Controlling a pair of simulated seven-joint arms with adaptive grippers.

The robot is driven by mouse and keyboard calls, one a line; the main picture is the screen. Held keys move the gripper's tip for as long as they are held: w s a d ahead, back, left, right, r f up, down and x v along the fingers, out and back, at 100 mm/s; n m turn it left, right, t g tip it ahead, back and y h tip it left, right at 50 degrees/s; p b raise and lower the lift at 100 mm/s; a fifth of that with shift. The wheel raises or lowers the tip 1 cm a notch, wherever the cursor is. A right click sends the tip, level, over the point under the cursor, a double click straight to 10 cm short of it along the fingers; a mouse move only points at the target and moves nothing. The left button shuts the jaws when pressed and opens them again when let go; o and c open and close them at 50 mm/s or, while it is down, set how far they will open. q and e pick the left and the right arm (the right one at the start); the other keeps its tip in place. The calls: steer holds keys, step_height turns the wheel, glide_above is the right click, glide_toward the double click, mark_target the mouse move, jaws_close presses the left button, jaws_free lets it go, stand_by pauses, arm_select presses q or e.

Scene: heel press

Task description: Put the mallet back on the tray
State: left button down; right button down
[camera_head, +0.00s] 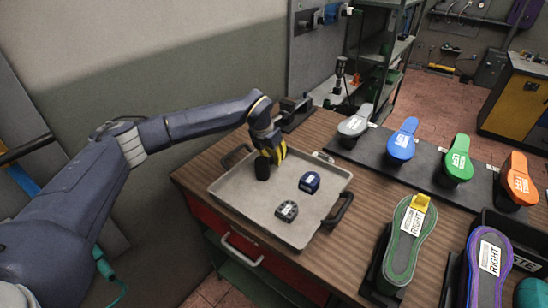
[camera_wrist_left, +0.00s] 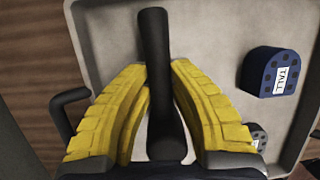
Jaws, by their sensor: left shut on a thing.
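My left gripper (camera_head: 270,155) has its yellow fingers shut on the black mallet (camera_head: 262,172), over the far left part of the grey metal tray (camera_head: 240,199). In the left wrist view the mallet's dark shaft (camera_wrist_left: 154,50) runs between the two yellow fingers (camera_wrist_left: 160,110), with the tray behind it. I cannot tell whether the mallet touches the tray. A blue heel block marked TALL (camera_head: 309,182) and a dark grey heel block (camera_head: 287,211) lie on the tray, right of the gripper. My right gripper is not in view.
The tray has black side handles (camera_head: 338,211) and sits on a wooden bench (camera_head: 200,172). Grey, blue (camera_head: 403,138), green and orange foot forms stand on a black rack behind right. Soles marked RIGHT (camera_head: 408,240) stand at the front right. A black bin (camera_head: 510,240) is beside them.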

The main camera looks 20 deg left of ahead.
arm_select(q)
steer(key=c, duration=1.3)
jaws_free()
steer(key=shift+c, duration=0.2)
steer(key=v, duration=1.2)
